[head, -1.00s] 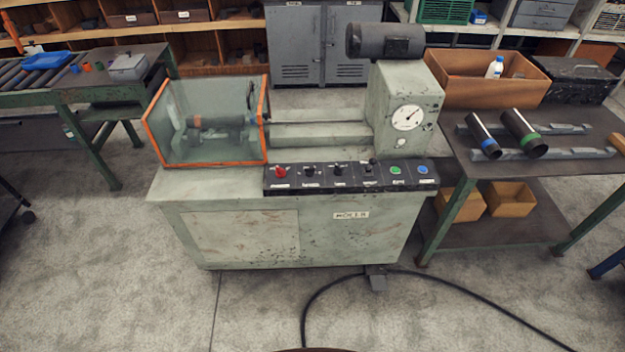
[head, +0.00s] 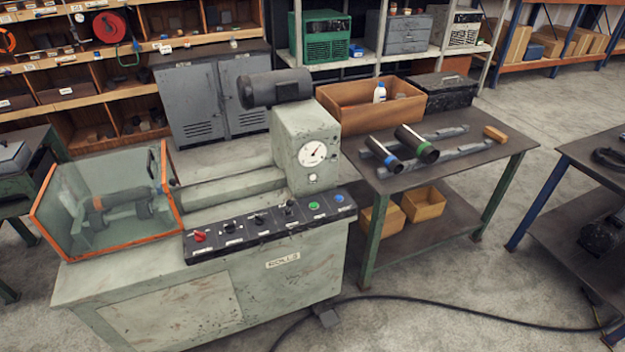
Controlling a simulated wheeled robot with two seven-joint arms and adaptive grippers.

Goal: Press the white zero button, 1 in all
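The grey-green machine (head: 210,300) stands at centre left. A white round dial gauge (head: 312,153) with a dark needle is on the front of its upright housing (head: 290,130). A small white round button (head: 312,178) sits just below the dial; its marking is too small to read. Neither of my grippers is in view.
The machine's sloped black panel (head: 270,225) carries a red knob (head: 199,236), dark knobs, a green button (head: 314,206) and a blue button (head: 339,198). An orange-edged clear guard (head: 110,200) covers its left end. A table (head: 480,150) with two dark pipes stands right.

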